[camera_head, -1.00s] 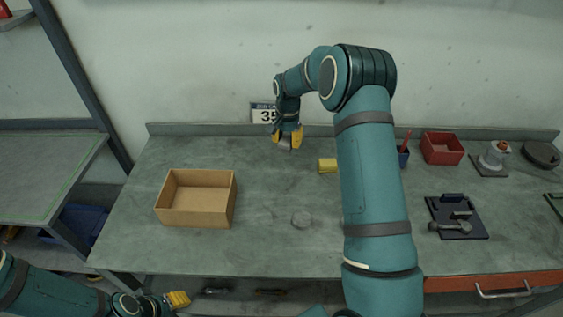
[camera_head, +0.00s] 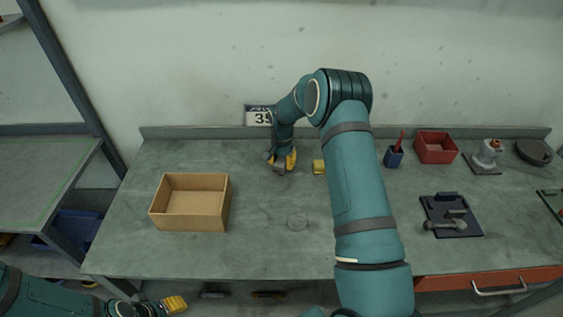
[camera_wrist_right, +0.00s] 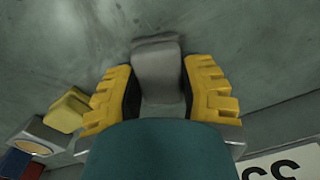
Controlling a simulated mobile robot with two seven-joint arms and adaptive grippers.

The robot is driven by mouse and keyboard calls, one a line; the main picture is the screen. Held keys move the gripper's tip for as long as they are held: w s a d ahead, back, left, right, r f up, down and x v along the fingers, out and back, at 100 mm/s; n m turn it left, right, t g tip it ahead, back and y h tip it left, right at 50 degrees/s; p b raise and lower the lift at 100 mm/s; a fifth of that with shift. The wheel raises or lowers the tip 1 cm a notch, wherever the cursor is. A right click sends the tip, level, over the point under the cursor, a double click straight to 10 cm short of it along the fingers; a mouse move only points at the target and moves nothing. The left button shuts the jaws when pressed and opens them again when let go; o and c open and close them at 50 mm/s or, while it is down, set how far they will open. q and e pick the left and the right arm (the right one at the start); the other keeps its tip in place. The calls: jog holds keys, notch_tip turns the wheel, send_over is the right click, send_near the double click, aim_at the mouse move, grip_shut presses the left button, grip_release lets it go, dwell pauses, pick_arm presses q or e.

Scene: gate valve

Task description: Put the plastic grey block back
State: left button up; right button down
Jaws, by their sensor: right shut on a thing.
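My right gripper (camera_head: 282,163) is shut on the grey block (camera_head: 278,168), low over the workbench near the back wall. In the right wrist view the grey block (camera_wrist_right: 157,62) sits between the two yellow fingers (camera_wrist_right: 158,95) and sticks out past their tips. I cannot tell whether the block touches the bench top. My left gripper (camera_head: 172,304) is at the lower left, in front of the bench and away from the block; its opening is not clear.
An open cardboard box (camera_head: 190,225) stands on the left of the workbench (camera_head: 260,255). A blue cup (camera_head: 393,157) and red bin (camera_head: 435,150) stand farther right.

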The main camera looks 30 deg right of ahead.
aim_at(282, 161)
jog(key=shift+f, duration=0.2)
jog(key=c, duration=0.6)
grip_release()
jog(key=shift+r, duration=0.1)
notch_tip(282, 161, up, 12)
jog(key=shift+r, duration=0.15)
